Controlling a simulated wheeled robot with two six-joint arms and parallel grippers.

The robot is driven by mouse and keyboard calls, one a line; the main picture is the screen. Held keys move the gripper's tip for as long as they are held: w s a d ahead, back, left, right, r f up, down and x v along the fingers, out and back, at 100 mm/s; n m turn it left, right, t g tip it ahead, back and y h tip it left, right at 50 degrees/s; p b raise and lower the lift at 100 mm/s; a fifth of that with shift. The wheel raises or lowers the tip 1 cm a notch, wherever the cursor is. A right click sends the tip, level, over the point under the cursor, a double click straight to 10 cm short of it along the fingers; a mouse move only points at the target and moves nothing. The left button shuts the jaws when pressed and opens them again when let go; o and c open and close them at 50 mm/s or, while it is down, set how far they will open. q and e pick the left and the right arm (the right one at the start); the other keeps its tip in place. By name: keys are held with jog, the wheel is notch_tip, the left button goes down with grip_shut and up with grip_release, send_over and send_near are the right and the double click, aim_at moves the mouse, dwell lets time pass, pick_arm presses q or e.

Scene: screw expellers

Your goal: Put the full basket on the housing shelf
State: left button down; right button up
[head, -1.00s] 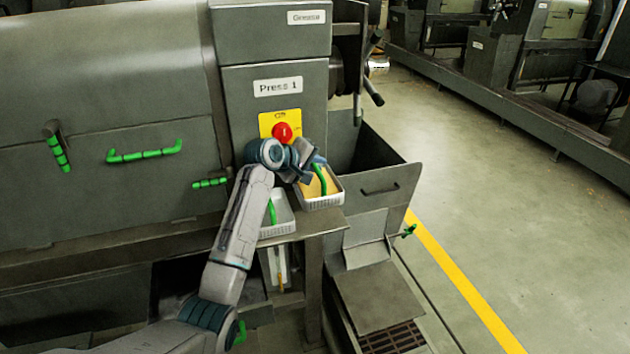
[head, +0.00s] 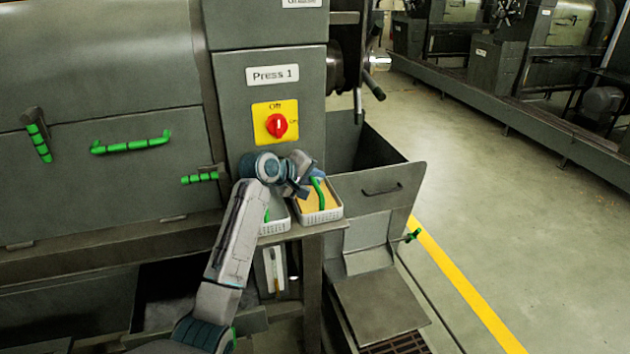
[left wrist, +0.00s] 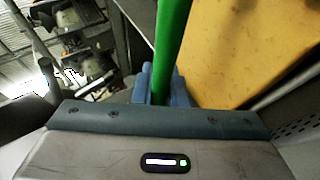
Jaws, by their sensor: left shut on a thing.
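The full basket (head: 318,214) is a light perforated tray with yellow contents and a green handle. My left gripper (head: 311,184) is shut on that handle, and the left wrist view shows the blue fingers (left wrist: 166,86) around the green bar (left wrist: 172,45). The yellow contents (left wrist: 250,40) fill the right of that view. The basket is at the right part of the housing shelf (head: 325,229), upright; whether its base touches the shelf I cannot tell. My right gripper is not in view.
A second light basket (head: 275,227) with a green handle stands on the shelf just left of the full one, partly behind my arm. The Press 1 panel with its red knob (head: 277,126) rises behind. A grey bin (head: 385,190) stands close on the right.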

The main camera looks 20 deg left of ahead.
pick_arm(q)
jog(key=shift+s+a, duration=0.1)
jog(key=shift+s, duration=0.15)
jog(key=c, duration=1.5)
grip_release()
jog(key=shift+o, duration=0.2)
jog(key=shift+w+f, duration=0.1)
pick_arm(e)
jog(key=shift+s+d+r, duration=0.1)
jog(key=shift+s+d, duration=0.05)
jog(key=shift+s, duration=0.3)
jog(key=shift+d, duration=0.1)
